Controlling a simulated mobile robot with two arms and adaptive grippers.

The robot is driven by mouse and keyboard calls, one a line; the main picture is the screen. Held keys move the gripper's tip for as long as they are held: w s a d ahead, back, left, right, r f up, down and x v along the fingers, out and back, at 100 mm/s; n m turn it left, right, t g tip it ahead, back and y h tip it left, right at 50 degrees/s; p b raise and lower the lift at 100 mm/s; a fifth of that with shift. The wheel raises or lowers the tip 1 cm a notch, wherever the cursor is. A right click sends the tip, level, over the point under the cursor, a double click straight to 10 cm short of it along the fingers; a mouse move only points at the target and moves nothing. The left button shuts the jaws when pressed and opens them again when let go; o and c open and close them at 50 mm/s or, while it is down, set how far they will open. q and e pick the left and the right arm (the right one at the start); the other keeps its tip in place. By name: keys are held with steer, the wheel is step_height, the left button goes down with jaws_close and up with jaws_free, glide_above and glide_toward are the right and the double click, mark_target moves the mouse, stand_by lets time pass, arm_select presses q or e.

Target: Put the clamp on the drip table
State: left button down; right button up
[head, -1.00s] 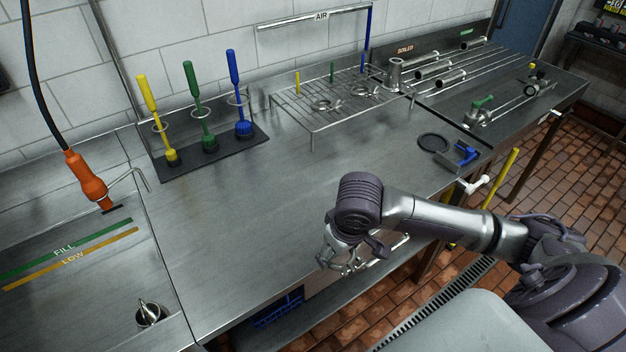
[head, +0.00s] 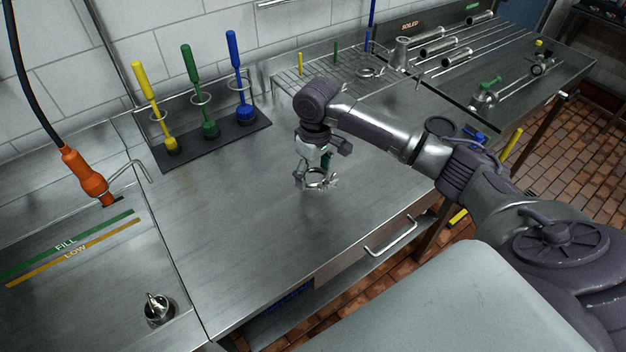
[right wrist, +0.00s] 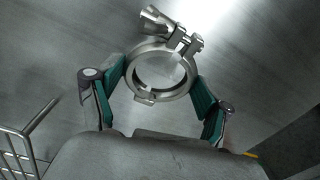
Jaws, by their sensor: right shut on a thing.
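The clamp is a shiny steel ring with a wing-nut bolt; it shows in the head view (head: 318,182) and the right wrist view (right wrist: 162,94). My right gripper (head: 314,178) is shut on it, with a green-padded finger against each side of the ring in the right wrist view (right wrist: 160,96). It holds the clamp over the middle of the steel counter; the gap beneath is hard to judge. A low wire-topped stand, apparently the drip table (head: 287,82), is at the back against the wall. Another ring clamp (head: 370,72) lies on it; my arm hides part of it. My left gripper is out of view.
A brush rack (head: 225,146) with yellow, green and blue brushes stands left of the stand. The soiled board (head: 480,75) at the back right holds steel pipes and valve parts. An orange spray handle (head: 85,175) hangs at left. The counter's front (head: 250,240) is clear.

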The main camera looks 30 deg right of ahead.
mark_target(314, 174)
step_height(314, 174, down, 4)
steer(key=shift+d+r+p, duration=0.1)
steer(key=shift+r+p, duration=0.1)
steer(key=shift+p, duration=0.4)
steer(key=shift+w+f, duration=0.1)
steer(key=shift+f, duration=0.2)
steer(key=o, duration=1.2)
steer(key=shift+r, duration=0.45)
steer(key=r+b, duration=0.1)
steer(key=r, duration=1)
steer(key=shift+d+r+b, duration=0.1)
steer(key=shift+d+b, duration=0.1)
steer(key=shift+b, duration=0.2)
